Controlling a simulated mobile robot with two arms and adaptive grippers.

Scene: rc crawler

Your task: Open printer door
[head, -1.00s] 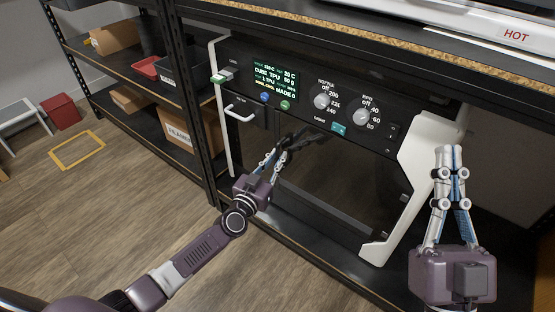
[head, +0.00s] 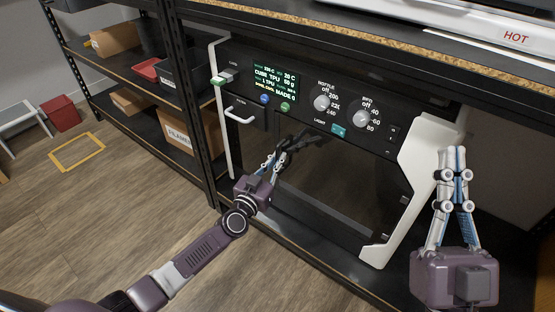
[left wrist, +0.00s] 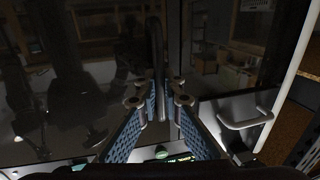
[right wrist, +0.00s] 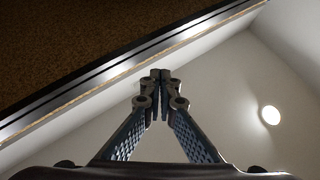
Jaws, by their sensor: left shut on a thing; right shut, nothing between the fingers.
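The printer (head: 415,160) stands on a shelf, with a white frame and a black control panel above its dark glass door (head: 335,190). My left gripper (head: 282,152) is at the upper left part of the door. In the left wrist view, my left gripper (left wrist: 163,101) is shut on the dark bar-shaped door handle (left wrist: 154,45), which stands between its fingers. The door glass (left wrist: 85,75) shows reflections behind it. How far the door stands open I cannot tell. My right gripper (head: 452,152) is shut and empty, raised in front of the printer's right side.
A black shelf post (head: 195,110) stands left of the printer, with shelves holding boxes and a filament carton (head: 177,130). A tabletop edge (head: 400,58) runs above the printer. The panel has knobs (head: 322,103) and a white drawer handle (head: 240,116). Wood floor is clear in front.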

